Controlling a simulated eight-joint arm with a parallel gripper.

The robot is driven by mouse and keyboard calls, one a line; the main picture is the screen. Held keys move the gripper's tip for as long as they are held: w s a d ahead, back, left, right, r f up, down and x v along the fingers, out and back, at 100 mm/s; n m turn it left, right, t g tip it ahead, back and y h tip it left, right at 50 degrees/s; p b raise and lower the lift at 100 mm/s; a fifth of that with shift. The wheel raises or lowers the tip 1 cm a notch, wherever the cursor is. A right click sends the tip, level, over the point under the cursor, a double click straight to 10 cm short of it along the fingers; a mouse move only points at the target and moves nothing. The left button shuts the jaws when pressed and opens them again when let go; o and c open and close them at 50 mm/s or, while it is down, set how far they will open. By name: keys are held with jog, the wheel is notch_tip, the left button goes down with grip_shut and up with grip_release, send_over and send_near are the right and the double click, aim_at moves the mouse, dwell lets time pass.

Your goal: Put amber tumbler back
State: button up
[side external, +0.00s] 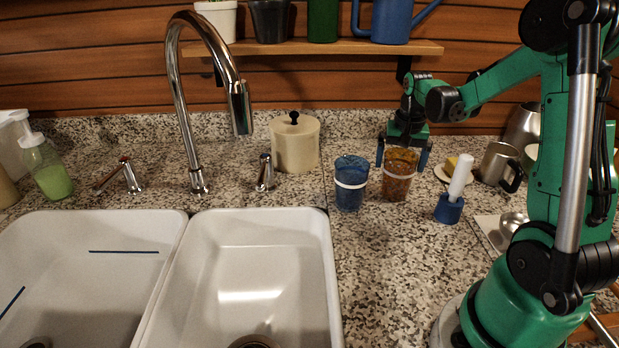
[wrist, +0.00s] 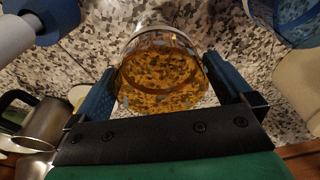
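The amber tumbler (side external: 398,181) stands upright on the granite counter, with a pale band around it. It also shows in the wrist view (wrist: 160,80), where I look down into it. My gripper (side external: 401,163) is at the far side of the tumbler. Its blue fingers are spread wider than the tumbler. In the wrist view my gripper (wrist: 157,68) has one finger on each side of the tumbler, apparently not clamped on it. A blue tumbler (side external: 350,190) with a white band stands just left of the amber one. It shows partly in the wrist view (wrist: 298,18).
A blue holder with a white-handled brush (side external: 449,206) stands right of the amber tumbler. A metal mug (side external: 499,163) and a sponge dish (side external: 450,175) are behind it. A cream canister (side external: 294,147), faucet (side external: 196,120) and double sink (side external: 332,240) lie left. A shelf (side external: 330,47) hangs above.

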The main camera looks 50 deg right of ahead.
notch_tip(320, 180, up, 12)
jog(key=a, duration=0.1)
jog(key=a+f+n+t, duration=0.2)
jog(key=a+n, duration=0.3)
jog(key=a, duration=0.5)
jog(key=s+a+f+n+t+y, duration=0.1)
jog(key=a+n+t, duration=0.3)
jog(key=a, duration=0.7)
jog(key=f+n, duration=0.1)
jog(key=n, duration=0.1)
jog(key=shift+s+a+f+n, duration=0.2)
jog(key=shift+a+f+n, duration=0.1)
jog(key=shift+f, duration=0.1)
